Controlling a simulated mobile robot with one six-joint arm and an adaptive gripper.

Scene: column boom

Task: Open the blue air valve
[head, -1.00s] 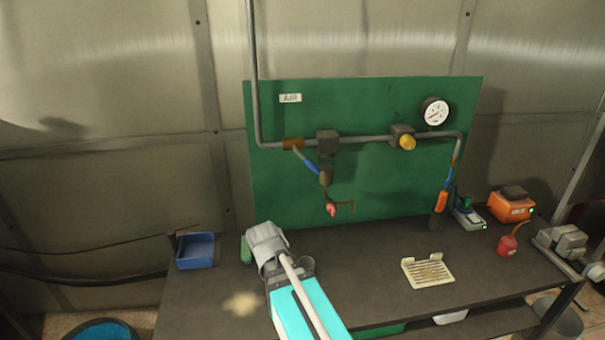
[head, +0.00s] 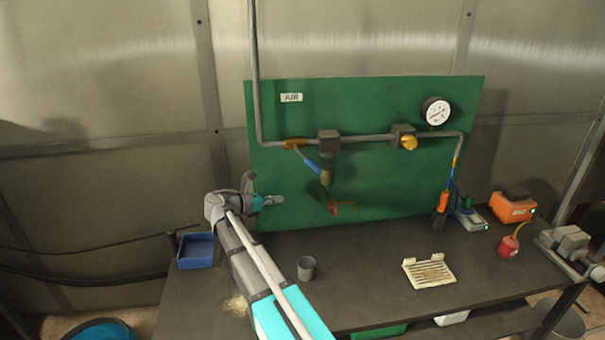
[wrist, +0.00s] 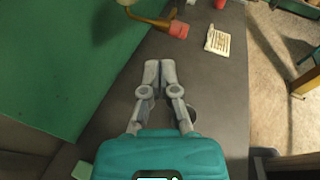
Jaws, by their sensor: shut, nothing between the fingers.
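The valve's blue handle (head: 312,166) slants down and to the right from its brass body (head: 293,143) on the grey pipe, under the AIR sign (head: 291,97). My gripper (head: 280,199) is shut and empty, pointing right in front of the green board. In the picture it is below and left of the blue handle, apart from it. In the wrist view the two grey fingertips (wrist: 160,68) are together with nothing between them. The blue handle does not show in the wrist view.
The gauge (head: 436,111) and yellow knob (head: 409,143) are farther right. On the bench (head: 370,275) stand a grey cup (head: 306,268), blue tray (head: 196,251) and slatted plate (head: 429,272).

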